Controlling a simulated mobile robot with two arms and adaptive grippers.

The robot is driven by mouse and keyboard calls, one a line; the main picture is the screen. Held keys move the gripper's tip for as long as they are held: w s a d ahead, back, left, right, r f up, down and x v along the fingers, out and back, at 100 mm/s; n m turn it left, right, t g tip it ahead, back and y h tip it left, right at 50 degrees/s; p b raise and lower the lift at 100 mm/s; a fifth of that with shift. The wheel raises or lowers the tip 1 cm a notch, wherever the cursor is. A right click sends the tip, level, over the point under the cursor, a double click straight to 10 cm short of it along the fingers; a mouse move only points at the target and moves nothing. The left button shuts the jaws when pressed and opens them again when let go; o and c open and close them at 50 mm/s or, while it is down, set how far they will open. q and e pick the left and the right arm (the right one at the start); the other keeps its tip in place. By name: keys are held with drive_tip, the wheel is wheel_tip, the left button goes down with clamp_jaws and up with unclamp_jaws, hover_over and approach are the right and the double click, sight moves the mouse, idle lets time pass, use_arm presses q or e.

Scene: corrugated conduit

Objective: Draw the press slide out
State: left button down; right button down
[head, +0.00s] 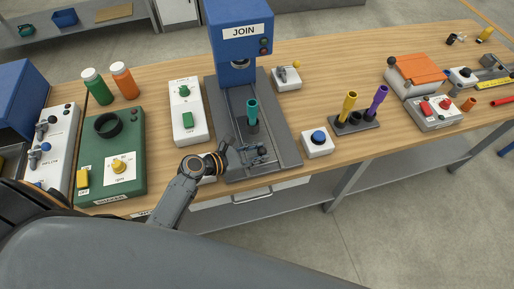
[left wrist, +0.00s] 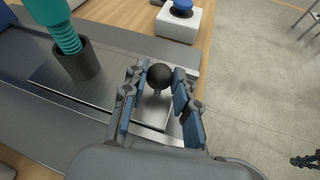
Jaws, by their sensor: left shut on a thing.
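The blue press (head: 238,45) marked JOIN stands on a dark grey base (head: 285,150). Its metal slide (left wrist: 108,92) carries a dark cup (left wrist: 80,62) with a teal corrugated conduit (head: 252,112) upright in it. The cup stands in front of the press column. A round black knob (left wrist: 160,76) is at the slide's front end. My left gripper (head: 257,154) is shut on this knob, with its fingers on both sides of it in the left wrist view. A small dark jointed shape at that view's right edge looks like my right gripper (left wrist: 306,161); its jaws are unclear.
A white box with a blue button (head: 318,142) stands right of the base. A holder (head: 355,123) with yellow and purple conduits is beyond it. A white box with green controls (head: 187,112) is on the left. The table's front edge is close to the base.

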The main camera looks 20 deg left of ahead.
use_arm(q)
drive_tip(key=shift+s+d, duration=0.25)
drive_tip(key=shift+s, duration=0.15)
drive_tip(key=c, duration=1)
unclamp_jaws()
use_arm(e)
drive_tip(key=shift+w+a+r, duration=0.1)
drive_tip(key=shift+w+a, duration=0.05)
drive_tip(key=shift+a, duration=0.15)
use_arm(q)
drive_tip(key=v, duration=1.2)
use_arm(e)
drive_tip(key=shift+d, duration=0.15)
